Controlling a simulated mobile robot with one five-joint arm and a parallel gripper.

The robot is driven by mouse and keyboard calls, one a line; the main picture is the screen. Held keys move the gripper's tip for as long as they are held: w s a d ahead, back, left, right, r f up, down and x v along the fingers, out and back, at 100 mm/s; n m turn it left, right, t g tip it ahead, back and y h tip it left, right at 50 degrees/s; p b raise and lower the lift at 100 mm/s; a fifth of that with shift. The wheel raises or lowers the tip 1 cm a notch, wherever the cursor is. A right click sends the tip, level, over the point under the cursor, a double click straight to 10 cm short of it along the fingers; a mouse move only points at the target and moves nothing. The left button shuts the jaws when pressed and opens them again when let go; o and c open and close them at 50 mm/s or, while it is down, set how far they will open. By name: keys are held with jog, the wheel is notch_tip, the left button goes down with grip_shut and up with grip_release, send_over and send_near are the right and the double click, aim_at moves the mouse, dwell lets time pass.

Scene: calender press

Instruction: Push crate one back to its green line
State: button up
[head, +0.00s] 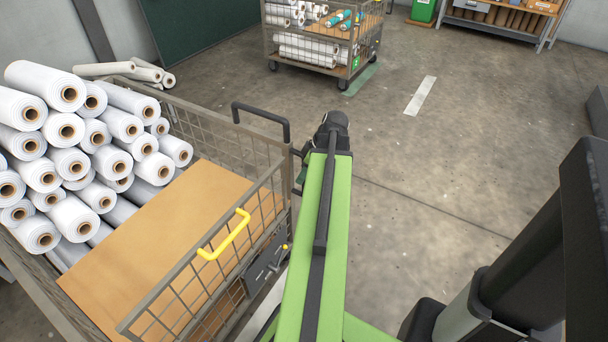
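A wire-sided crate (183,318) stands close on the left, loaded with white rolls (68,162) beside a tan board. It has a black push handle (262,119) and a yellow handle (224,234). A second wire crate (318,68) on casters stands at the top middle, also holding rolls. A green line (361,80) lies on the floor by its right end. My green arm reaches forward just right of the near crate. Its wrist bends down by the crate's corner; my gripper's fingers are hidden there.
A white floor stripe (420,95) lies right of the far crate. A workbench (500,17) and a green bin (423,10) stand at the back right. Loose rolls (128,72) lie behind the near crate. The concrete floor to the middle right is clear.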

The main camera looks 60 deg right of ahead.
grip_shut()
dwell(1.2)
